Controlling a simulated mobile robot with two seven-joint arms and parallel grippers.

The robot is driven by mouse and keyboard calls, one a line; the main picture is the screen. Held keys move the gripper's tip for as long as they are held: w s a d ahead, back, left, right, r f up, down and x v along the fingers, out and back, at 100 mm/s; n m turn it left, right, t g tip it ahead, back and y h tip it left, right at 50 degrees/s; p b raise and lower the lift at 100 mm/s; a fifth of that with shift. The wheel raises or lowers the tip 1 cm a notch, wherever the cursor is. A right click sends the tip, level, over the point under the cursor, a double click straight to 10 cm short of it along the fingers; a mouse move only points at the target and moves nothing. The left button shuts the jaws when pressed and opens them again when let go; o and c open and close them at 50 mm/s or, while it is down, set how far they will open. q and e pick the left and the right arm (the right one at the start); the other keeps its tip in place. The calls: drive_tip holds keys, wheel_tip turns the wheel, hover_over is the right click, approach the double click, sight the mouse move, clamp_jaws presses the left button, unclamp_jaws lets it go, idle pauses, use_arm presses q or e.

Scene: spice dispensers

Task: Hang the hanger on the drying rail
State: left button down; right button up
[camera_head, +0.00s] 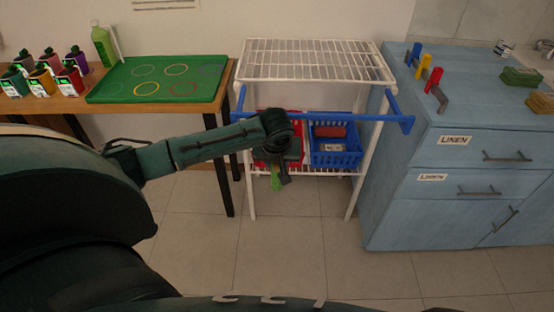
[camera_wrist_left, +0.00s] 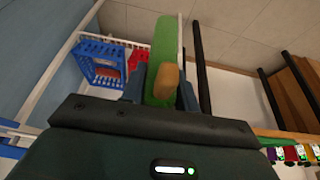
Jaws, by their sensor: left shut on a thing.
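My left gripper (camera_head: 280,170) is in front of the white rack, below the left part of its blue rail (camera_head: 345,117). It is shut on a long green piece (camera_head: 276,182), apparently the hanger, most of which my arm hides in the head view. In the left wrist view, the green piece (camera_wrist_left: 164,45) extends away between the fingers of the left gripper (camera_wrist_left: 162,88), with a tan rounded peg (camera_wrist_left: 166,82) on it. The hanger is apart from the rail as far as I can see. Its hook cannot be made out. My right gripper is not in view.
The white wire rack (camera_head: 315,60) holds a red basket (camera_head: 296,152) and a blue basket (camera_head: 335,150) on its lower shelf. A wooden table (camera_head: 225,95) with a green tray stands left. A blue cabinet (camera_head: 400,190) stands close on the right. The floor in front is clear.

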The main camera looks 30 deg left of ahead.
use_arm(q)
drive_tip(key=c, duration=1)
unclamp_jaws()
drive_tip(key=shift+o, duration=0.2)
drive_tip(key=p+v, duration=0.1)
drive_tip(key=v, duration=1.2)
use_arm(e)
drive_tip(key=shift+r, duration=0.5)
use_arm(q)
drive_tip(key=s+d+f+m+t+h+p, duration=0.1)
drive_tip(key=s+d+f+m+t+h, duration=0.15)
drive_tip(key=d+f, duration=0.4)
drive_tip(key=s+d+f+m+t+h+p, duration=0.1)
drive_tip(key=s+d+f+m+h+p, duration=0.15)
drive_tip(key=d+f+m+h, duration=0.35)
drive_tip(key=s+t+y, duration=0.1)
drive_tip(key=s, duration=0.4)
drive_tip(key=s+d+f+t+y+p, duration=0.1)
drive_tip(key=s+t+y, duration=0.1)
drive_tip(key=s, duration=0.4)
drive_tip(key=shift+s+d+f+m, duration=0.25)
drive_tip(key=shift+d+m, duration=0.05)
drive_tip(key=shift+m, duration=0.15)
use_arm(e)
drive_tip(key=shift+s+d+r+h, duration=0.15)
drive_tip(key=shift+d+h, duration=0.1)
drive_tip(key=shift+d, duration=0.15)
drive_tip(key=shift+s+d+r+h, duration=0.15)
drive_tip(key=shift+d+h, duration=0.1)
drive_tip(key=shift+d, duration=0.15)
